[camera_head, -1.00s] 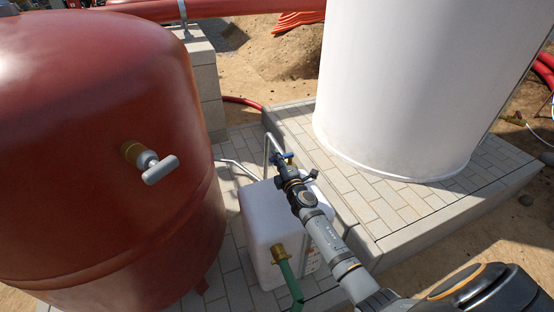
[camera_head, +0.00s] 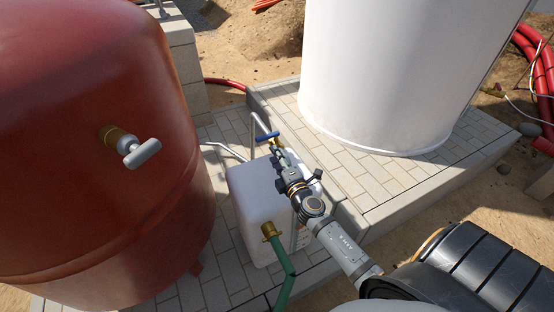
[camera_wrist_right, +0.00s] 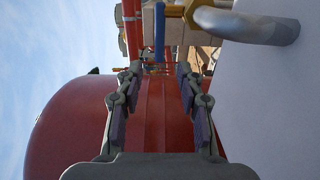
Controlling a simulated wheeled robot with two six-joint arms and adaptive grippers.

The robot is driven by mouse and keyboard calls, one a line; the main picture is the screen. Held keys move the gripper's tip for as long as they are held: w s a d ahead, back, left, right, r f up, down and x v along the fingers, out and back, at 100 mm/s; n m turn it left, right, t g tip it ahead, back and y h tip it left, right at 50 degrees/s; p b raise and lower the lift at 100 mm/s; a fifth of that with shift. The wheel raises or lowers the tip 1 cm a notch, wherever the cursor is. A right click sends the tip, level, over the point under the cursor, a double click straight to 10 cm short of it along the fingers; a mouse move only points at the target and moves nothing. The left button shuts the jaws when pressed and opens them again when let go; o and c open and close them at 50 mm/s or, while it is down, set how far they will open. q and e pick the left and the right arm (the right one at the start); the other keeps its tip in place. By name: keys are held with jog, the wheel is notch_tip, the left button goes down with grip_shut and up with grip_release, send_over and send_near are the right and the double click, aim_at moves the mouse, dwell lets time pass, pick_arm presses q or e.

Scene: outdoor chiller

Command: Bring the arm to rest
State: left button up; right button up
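My right gripper (camera_head: 281,155) is above the white box-shaped tank, just short of a tap with a blue handle (camera_head: 266,137). In the right wrist view the two fingers of this gripper (camera_wrist_right: 158,72) stand apart with nothing between them. The blue handle (camera_wrist_right: 159,32) and its brass body (camera_wrist_right: 190,10) lie beyond the fingertips there, apart from them. My right arm reaches in from the lower right. My left gripper is not in view.
A large red tank (camera_head: 80,170) with a grey-handled tap (camera_head: 138,152) stands at the left. The white tank (camera_head: 262,205) has a green hose (camera_head: 285,275). A tall white cylinder (camera_head: 390,75) stands on a paved plinth (camera_head: 360,180). Red pipes (camera_head: 540,70) lie at the right.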

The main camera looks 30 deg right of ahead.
jog(key=shift+s+a, duration=0.1)
jog(key=shift+s, duration=0.55)
jog(key=shift+r, duration=0.1)
